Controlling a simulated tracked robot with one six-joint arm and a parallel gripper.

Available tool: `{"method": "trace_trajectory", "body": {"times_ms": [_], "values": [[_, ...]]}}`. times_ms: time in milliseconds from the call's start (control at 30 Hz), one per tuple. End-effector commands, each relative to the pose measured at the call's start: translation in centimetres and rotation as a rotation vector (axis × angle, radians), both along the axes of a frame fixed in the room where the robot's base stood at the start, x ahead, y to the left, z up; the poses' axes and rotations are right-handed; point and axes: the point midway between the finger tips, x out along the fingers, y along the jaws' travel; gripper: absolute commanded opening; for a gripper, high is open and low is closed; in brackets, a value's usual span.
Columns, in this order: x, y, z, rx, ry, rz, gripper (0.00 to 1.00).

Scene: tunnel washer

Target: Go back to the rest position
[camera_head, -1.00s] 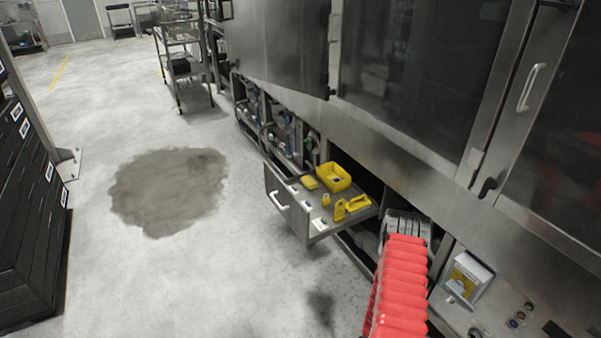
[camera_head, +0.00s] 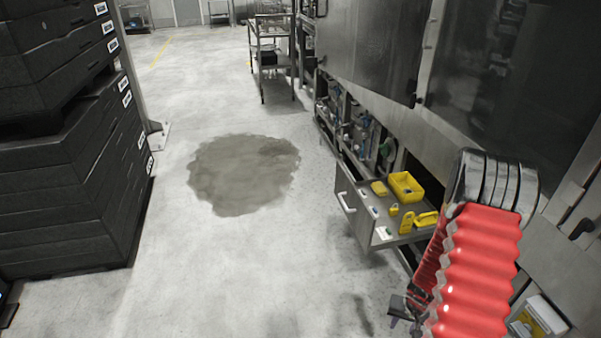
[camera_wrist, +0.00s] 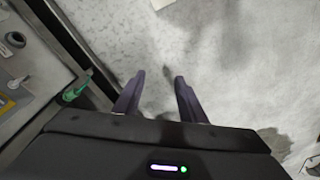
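My gripper (camera_wrist: 159,77) shows in the wrist view with its two dark fingers apart and nothing between them. Pale floor lies below the fingers. In the head view my arm, with its red ribbed sleeve, is at the lower right, in front of the washer. A dark part at its lower end may be the gripper, but it is too small there to tell its state. The open drawer (camera_head: 355,208) stands left of the arm and holds a yellow bin (camera_head: 406,188) and several small yellow items.
The steel washer (camera_head: 395,110) fills the right side. Black stacked cases (camera_head: 60,190) stand at the left. A wet patch (camera_head: 240,175) lies on the floor between. A steel cart (camera_head: 272,55) stands at the back.

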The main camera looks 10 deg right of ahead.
Motion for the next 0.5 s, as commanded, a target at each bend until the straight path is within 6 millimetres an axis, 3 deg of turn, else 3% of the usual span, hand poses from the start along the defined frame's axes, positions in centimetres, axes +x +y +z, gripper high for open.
{"method": "trace_trajectory", "body": {"times_ms": [200,500], "values": [[0.9,3.1,5.4,0.06,0.014,0.026,0.38],[0.6,7.2,12.3,0.114,0.047,0.07,0.38]]}}
